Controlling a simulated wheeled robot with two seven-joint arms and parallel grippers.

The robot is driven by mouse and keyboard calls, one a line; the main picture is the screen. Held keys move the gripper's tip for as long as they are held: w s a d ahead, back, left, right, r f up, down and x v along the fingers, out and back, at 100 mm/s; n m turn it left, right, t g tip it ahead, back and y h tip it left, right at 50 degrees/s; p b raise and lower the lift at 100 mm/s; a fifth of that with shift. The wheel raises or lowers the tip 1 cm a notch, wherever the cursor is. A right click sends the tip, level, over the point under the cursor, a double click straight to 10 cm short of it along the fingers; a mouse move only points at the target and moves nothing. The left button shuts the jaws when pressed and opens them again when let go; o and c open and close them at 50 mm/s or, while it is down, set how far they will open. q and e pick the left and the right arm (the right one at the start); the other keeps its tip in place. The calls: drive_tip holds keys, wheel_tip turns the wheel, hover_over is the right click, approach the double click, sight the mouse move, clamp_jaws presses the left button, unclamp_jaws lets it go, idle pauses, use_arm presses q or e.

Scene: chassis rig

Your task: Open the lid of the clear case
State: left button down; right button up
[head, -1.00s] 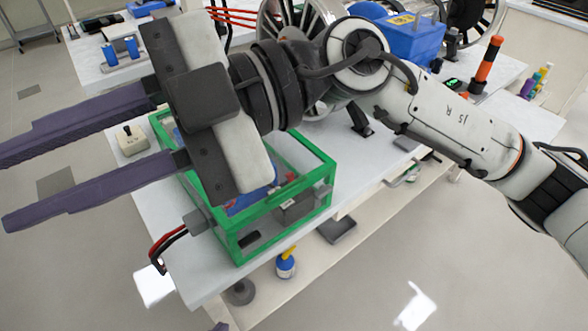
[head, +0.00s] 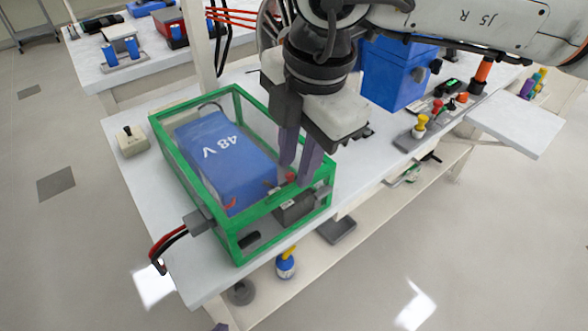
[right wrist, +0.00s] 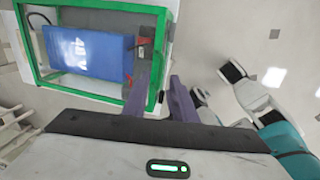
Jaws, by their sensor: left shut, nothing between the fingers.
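The clear case (head: 240,228) has a green frame and see-through panels, and its lid is down. A blue 48 V battery (head: 215,160) lies inside; the case's green edge also shows in the right wrist view (right wrist: 90,7). My right gripper (head: 303,178) points down at the case's right side, its purple fingers apart and empty. In the right wrist view the fingers (right wrist: 160,92) lie at the right green edge, one across it and one outside. I cannot tell if they touch it.
A cable plug (head: 199,221) with red and black leads sticks out of the case's front. A switch box (head: 131,142) stands left of it. A blue box (head: 395,75) and a panel of coloured knobs (head: 420,128) are to the right. A blue-and-yellow bottle (head: 286,265) is on the lower shelf.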

sight(292, 184)
drive_tip(key=shift+w+a+f, duration=0.1)
drive_tip(key=shift+a+f, duration=0.05)
drive_tip(key=shift+f, duration=0.65)
drive_tip(key=shift+w+a+f, duration=0.1)
drive_tip(key=shift+f, duration=0.7)
drive_tip(key=shift+c, duration=0.3)
clamp_jaws()
